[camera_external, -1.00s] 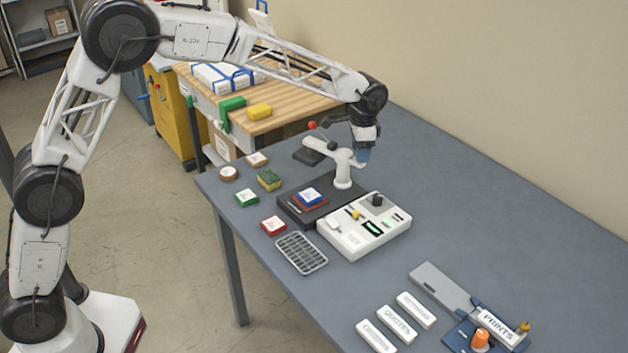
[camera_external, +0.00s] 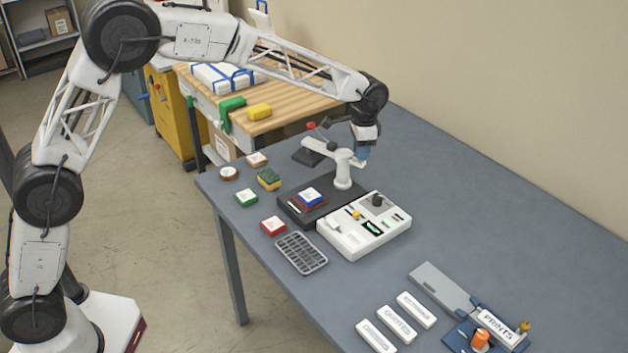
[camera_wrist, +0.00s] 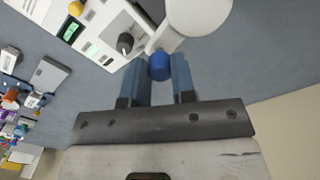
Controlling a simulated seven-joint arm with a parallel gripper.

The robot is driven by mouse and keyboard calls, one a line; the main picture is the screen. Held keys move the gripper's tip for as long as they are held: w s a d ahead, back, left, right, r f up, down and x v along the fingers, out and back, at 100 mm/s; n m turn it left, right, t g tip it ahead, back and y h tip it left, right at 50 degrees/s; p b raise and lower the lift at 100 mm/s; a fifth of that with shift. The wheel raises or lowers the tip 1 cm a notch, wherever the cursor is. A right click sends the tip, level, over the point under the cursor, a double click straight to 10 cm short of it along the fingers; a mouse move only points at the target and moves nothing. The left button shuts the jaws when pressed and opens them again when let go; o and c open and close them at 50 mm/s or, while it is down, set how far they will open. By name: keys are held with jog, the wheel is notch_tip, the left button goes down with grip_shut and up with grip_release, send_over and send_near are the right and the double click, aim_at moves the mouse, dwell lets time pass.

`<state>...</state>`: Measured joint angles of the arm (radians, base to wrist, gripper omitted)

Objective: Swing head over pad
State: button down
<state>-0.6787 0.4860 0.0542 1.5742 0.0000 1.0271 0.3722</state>
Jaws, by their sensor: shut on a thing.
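The press stands on the blue-grey table, with a white post and swing arm (camera_external: 344,158). Its dark flat head (camera_external: 308,157) is on the far side of the post, away from the pad. The dark pad base (camera_external: 290,207) lies in front of the post and bears a small stack with a blue and white top piece (camera_external: 311,195). My gripper (camera_external: 362,157) is low beside the post. In the wrist view its two blue fingers (camera_wrist: 161,72) are around a round blue knob (camera_wrist: 159,67) at the end of a white arm.
A white control box (camera_external: 350,240) stands right of the pad. A grey grid tray (camera_external: 301,254) and several small coloured blocks (camera_external: 269,180) lie nearby. White label blocks (camera_external: 397,323) and a blue stand with an orange knob (camera_external: 481,339) are at the front. The table's right side is clear.

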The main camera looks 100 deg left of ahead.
jog(key=s+a+n, duration=0.1)
jog(key=a+n, duration=0.5)
jog(key=n, duration=0.8)
jog(key=shift+a, duration=0.3)
jog(key=shift+n, duration=0.3)
jog(key=c, duration=0.9)
grip_release()
jog(key=shift+c, duration=0.2)
jog(key=shift+r, duration=0.1)
notch_tip(320, 180, up, 8)
jog(key=shift+d, duration=0.1)
